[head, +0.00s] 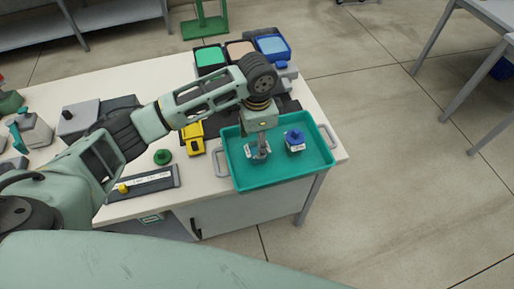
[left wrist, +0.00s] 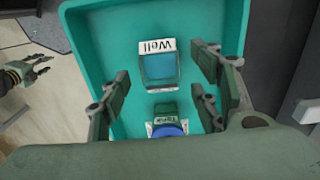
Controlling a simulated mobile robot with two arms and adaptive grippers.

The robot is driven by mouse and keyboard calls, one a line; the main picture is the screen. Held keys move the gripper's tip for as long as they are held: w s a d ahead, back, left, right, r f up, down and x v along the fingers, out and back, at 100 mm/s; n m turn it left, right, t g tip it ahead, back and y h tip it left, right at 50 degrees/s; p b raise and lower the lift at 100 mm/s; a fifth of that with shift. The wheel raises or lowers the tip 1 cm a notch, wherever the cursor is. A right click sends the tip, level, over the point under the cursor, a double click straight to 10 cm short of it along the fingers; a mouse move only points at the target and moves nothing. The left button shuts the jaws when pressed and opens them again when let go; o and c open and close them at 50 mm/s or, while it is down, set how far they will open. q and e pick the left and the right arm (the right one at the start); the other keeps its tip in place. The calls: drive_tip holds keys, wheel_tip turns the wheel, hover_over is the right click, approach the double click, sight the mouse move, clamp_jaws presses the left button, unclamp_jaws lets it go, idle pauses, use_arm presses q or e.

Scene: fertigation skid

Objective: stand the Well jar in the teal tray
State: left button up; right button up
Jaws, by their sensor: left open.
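The Well jar (left wrist: 160,66) stands upright in the teal tray (head: 313,163), its label showing in the left wrist view. In the head view, the Well jar (head: 251,154) is partly hidden by my left gripper (head: 260,147). In the left wrist view my left gripper (left wrist: 163,92) is open, with fingers apart on either side and a gap to the jar. The tray (left wrist: 105,28) fills much of that view. A small gripper (left wrist: 38,68), seemingly my right one, shows at its left edge; its jaw state is unclear.
A blue-capped jar (head: 294,139) stands in the tray just right of the Well jar; it also shows in the left wrist view (left wrist: 168,124). A yellow device (head: 193,138) lies left of the tray. Green, tan and blue-topped containers (head: 240,50) stand behind.

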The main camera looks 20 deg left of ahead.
use_arm(q)
wheel_tip(320, 180, up, 7)
drive_tip(key=shift+r+b, duration=0.15)
drive_tip(key=shift+b, duration=0.15)
idle(0.5)
